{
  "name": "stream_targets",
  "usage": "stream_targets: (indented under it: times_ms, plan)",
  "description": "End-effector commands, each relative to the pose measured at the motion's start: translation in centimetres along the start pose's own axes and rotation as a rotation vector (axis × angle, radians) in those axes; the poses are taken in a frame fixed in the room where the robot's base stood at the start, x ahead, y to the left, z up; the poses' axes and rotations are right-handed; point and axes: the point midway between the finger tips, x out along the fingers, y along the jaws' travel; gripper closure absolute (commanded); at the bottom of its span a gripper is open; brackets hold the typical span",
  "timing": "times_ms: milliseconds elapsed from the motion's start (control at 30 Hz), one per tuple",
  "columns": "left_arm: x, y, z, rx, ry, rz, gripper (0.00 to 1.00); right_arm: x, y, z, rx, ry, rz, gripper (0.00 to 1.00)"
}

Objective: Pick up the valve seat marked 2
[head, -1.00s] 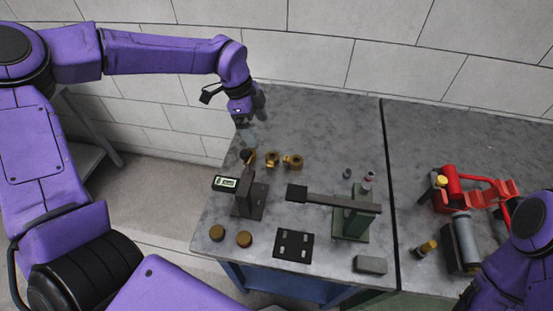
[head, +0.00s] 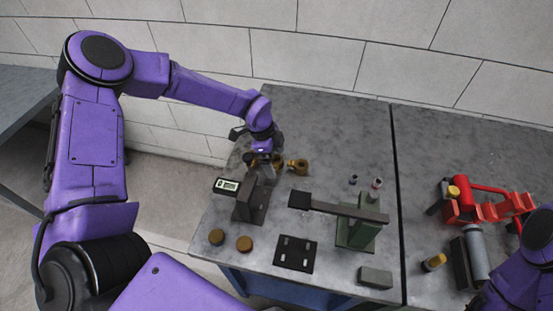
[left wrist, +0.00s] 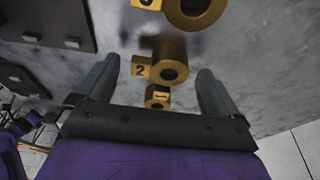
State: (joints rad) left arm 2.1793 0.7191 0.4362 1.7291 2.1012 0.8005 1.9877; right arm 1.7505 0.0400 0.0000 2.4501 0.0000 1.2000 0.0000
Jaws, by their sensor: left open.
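The valve seat marked 2 (left wrist: 172,68) is a brass ring with a tag, in the middle of the left wrist view. My left gripper (left wrist: 158,66) is open, with one finger on each side of this seat; I cannot tell if either touches it. In the head view my left gripper (head: 264,160) is low over the row of brass seats and partly hides them. The seat marked 1 (left wrist: 157,98) shows nearer the palm. Another seat (left wrist: 193,10) is cut off at the top, its tag only partly seen. My right gripper is out of view.
A dark bracket (head: 254,205) and a digital readout (head: 227,186) stand just in front of the seats. A green stand (head: 358,234) with a long arm is to the right. Two brass discs (head: 244,243) and a black plate (head: 295,254) lie near the front edge. The back of the table is clear.

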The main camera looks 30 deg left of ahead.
Motion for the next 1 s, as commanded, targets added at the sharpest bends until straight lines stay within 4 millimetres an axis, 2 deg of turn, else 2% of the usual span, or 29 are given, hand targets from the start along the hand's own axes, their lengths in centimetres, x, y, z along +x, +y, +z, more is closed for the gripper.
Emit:
stream_targets:
  times_ms: [233, 267, 300, 467, 767, 867, 1000]
  plan:
    - [0.5, 0.0, 0.0, 0.001, 0.001, -0.001, 0.04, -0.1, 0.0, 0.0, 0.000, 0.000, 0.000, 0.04]
    - [0.5, 0.0, 0.0, 0.001, 0.001, -0.001, 0.11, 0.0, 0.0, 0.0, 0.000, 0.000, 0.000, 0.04]
    - [0.5, 0.0, 0.0, 0.001, 0.001, -0.001, 0.24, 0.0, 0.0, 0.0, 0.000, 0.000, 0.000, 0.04]
    - [0.5, 0.0, 0.0, 0.001, 0.001, -0.001, 0.76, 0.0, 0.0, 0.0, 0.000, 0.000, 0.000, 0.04]
    - [-0.2, -0.1, -0.2, 0.001, 0.002, -0.004, 0.76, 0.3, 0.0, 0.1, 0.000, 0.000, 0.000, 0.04]
    - [-2.0, -0.1, -0.7, 0.002, 0.005, -0.007, 0.76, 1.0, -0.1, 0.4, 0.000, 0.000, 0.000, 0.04]
    - [-5.3, -0.2, -1.6, 0.002, 0.004, -0.008, 0.76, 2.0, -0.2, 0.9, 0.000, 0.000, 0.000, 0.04]
